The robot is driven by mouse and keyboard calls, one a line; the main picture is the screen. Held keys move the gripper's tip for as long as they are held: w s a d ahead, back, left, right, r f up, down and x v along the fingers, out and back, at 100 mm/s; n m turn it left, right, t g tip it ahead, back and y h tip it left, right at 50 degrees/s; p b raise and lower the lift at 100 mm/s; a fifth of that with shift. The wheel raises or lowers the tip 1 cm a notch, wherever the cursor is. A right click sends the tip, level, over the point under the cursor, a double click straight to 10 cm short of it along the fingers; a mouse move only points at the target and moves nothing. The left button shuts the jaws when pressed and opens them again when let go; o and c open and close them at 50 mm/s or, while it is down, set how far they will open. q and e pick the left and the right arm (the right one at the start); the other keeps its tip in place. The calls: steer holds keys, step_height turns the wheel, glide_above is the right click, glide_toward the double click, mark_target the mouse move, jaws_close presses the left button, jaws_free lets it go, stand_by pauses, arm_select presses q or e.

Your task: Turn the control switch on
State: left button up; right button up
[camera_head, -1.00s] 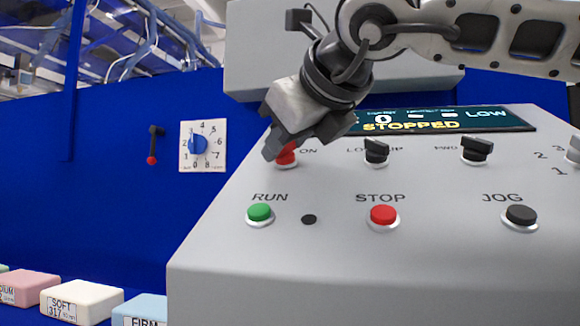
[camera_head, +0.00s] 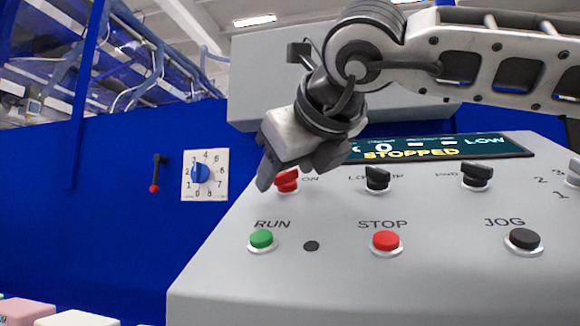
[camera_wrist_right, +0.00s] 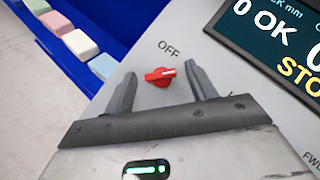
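The control switch is a red rotary knob (camera_head: 287,181) at the upper left of the grey panel. In the head view "ON" is printed to its right. My right gripper (camera_wrist_right: 160,80) is open, with one finger on each side of the knob and a gap to each. In the head view the right gripper (camera_head: 268,172) is just above and left of the knob and partly covers it. My left gripper is not in view.
The grey panel (camera_head: 240,290) also holds a green RUN button (camera_head: 262,239), a red STOP button (camera_head: 386,241), a black JOG button (camera_head: 524,239) and black knobs (camera_head: 377,178). A display (camera_head: 440,148) reads STOPPED. Foam blocks (camera_wrist_right: 80,42) lie to the left.

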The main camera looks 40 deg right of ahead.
steer(key=shift+s+a+r, duration=0.1)
steer(key=shift+s+r, duration=0.1)
steer(key=shift+s, duration=0.1)
arm_select(q)
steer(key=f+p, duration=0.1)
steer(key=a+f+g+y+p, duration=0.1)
steer(key=p, duration=0.1)
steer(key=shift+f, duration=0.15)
arm_select(e)
steer(key=v, duration=1.5)
